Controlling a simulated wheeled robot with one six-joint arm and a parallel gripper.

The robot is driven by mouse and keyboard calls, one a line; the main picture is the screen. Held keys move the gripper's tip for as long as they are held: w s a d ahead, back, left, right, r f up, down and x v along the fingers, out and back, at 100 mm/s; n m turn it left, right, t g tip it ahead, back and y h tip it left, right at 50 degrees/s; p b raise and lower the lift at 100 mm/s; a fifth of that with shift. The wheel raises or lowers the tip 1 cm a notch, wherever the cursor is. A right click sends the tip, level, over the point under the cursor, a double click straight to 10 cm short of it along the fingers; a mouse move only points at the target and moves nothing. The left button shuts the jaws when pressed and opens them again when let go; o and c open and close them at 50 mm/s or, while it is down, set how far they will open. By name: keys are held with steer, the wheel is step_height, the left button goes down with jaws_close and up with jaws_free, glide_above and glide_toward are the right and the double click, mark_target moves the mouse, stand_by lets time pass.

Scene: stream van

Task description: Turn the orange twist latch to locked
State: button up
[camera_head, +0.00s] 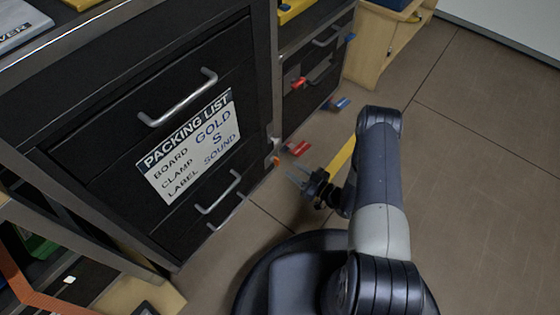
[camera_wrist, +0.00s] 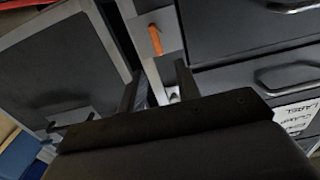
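The orange twist latch (camera_wrist: 155,40) is a small elongated handle on a light grey plate between two dark panels in the wrist view. It appears nearly upright in that picture, tilted slightly. In the head view the orange latch (camera_head: 276,161) is a tiny spot at the cabinet's right edge, low down. My gripper (camera_head: 292,174) is just right of it, pointing at the cabinet. In the wrist view my gripper (camera_wrist: 160,85) has its two fingers apart with nothing between them, and the latch lies beyond the tips. I see no contact.
A dark drawer cabinet (camera_head: 110,135) carries silver handles and a packing list sign (camera_head: 190,145). A second drawer unit (camera_head: 318,50) stands behind. Red tabs (camera_head: 298,149) and blue tabs (camera_head: 341,103) stick out nearby. The floor (camera_head: 480,190) to the right is clear.

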mark_target(279, 161)
steer(key=b+x, duration=0.1)
steer(key=x, duration=0.6)
steer(key=shift+b, duration=0.35)
steer(key=shift+c, duration=0.3)
jaws_close()
